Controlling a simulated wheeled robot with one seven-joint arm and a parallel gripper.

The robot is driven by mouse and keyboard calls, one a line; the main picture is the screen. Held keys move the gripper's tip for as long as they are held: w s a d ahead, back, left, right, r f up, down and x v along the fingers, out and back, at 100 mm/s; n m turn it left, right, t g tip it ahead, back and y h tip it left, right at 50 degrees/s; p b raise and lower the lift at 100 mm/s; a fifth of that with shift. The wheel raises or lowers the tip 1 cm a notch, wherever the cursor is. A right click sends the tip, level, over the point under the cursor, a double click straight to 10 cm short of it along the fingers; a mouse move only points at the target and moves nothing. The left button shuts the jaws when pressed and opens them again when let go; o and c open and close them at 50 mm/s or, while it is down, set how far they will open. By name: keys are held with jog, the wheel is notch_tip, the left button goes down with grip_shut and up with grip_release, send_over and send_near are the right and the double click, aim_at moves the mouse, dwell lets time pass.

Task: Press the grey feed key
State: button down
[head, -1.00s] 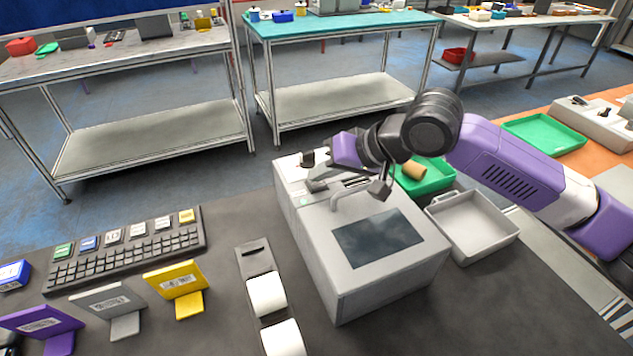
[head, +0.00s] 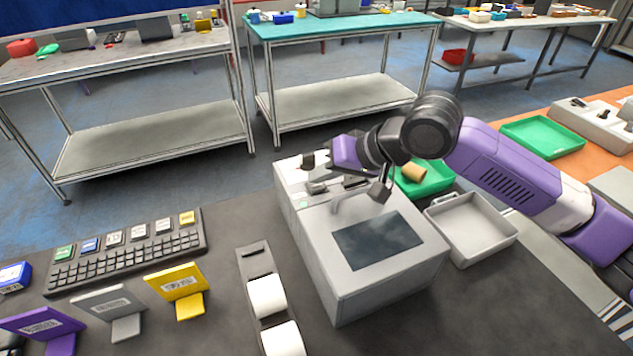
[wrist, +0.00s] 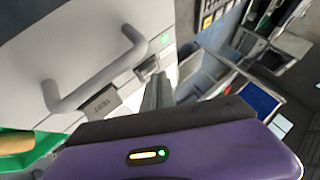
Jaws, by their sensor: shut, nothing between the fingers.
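The grey printer (head: 340,275) stands on the dark counter with a dark screen on its top and a bar handle (wrist: 95,72) behind it. In the wrist view, a grey key (wrist: 103,105) with small dark lettering, too blurred to read surely, lies beside the handle. My gripper (wrist: 155,92) is shut and empty, with its fingers pointing down at the printer top. In the wrist view the fingertips are to the right of the grey key, beside a small green light; contact cannot be told. In the head view my gripper (head: 317,187) is over the printer's back left part.
A keyboard (head: 125,252) and purple, grey and yellow barcode stands are at left. Paper rolls (head: 267,297) lie left of the printer. An empty grey tray (head: 484,247) and a green tray (head: 440,185) are on its right. The handle rises close to my fingers.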

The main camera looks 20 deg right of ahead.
aim_at(321, 187)
jog(key=shift+r+p, duration=0.3)
jog(key=shift+r, duration=0.25)
jog(key=shift+r+p, duration=2.15)
jog(key=shift+r, duration=0.4)
